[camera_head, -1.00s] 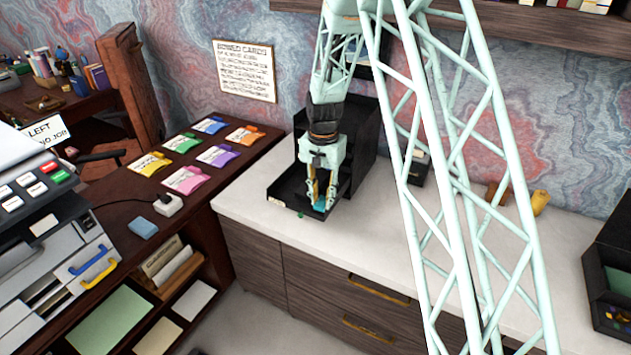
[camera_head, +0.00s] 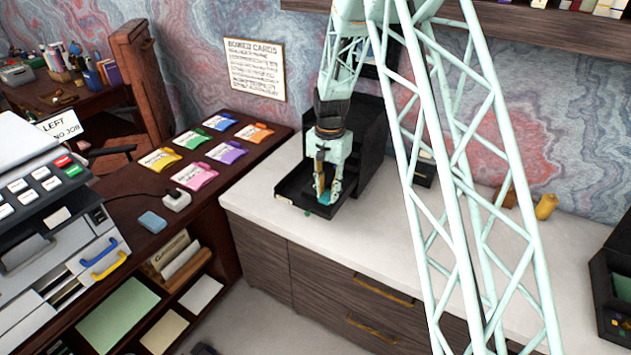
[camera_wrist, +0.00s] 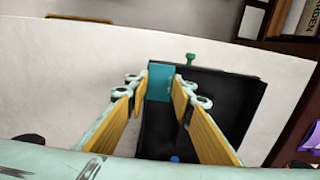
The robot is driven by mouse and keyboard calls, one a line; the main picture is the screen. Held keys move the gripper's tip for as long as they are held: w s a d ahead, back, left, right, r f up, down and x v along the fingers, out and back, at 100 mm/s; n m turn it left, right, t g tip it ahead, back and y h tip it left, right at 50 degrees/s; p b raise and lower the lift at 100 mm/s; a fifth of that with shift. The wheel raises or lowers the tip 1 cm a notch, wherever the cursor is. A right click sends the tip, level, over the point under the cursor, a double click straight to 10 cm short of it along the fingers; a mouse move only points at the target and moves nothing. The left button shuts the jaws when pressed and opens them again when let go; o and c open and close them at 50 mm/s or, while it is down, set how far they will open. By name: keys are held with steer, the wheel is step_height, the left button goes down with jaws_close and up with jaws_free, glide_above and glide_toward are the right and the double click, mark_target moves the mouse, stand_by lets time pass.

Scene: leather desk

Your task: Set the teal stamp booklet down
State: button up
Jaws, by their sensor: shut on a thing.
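The teal stamp booklet (camera_wrist: 160,83) is between my gripper's two yellow-padded fingers in the wrist view. My gripper (camera_head: 323,197) is shut on it and points down over the open black tray (camera_head: 290,192) on the white counter. The booklet is mostly hidden behind the fingers in the head view. In the wrist view, the black tray (camera_wrist: 225,105) lies beneath and around the booklet. I cannot tell whether the booklet touches the tray floor. A small blue thing (camera_wrist: 175,159) shows low in the tray.
A green knob (camera_wrist: 191,58) is at the tray's front edge. A black box (camera_head: 365,140) stands behind the tray. Several coloured card packets (camera_head: 207,152) lie on the brown desk to the left.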

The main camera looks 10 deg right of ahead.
steer(key=w, duration=0.4)
steer(key=w+a, duration=0.1)
steer(key=w, duration=0.3)
steer(key=w+f, duration=0.1)
steer(key=w, duration=0.3)
steer(key=shift+w+a+p, duration=0.1)
steer(key=shift+a+p, duration=0.15)
steer(key=shift+p, duration=0.1)
steer(key=shift+w+f, duration=0.1)
steer(key=shift+w, duration=0.05)
steer(key=shift+w+f, duration=0.1)
steer(key=shift+w, duration=0.1)
steer(key=shift+f, duration=1.7)
steer(key=shift+f, duration=0.1)
steer(key=o, duration=0.7)
steer(key=shift+o, duration=0.2)
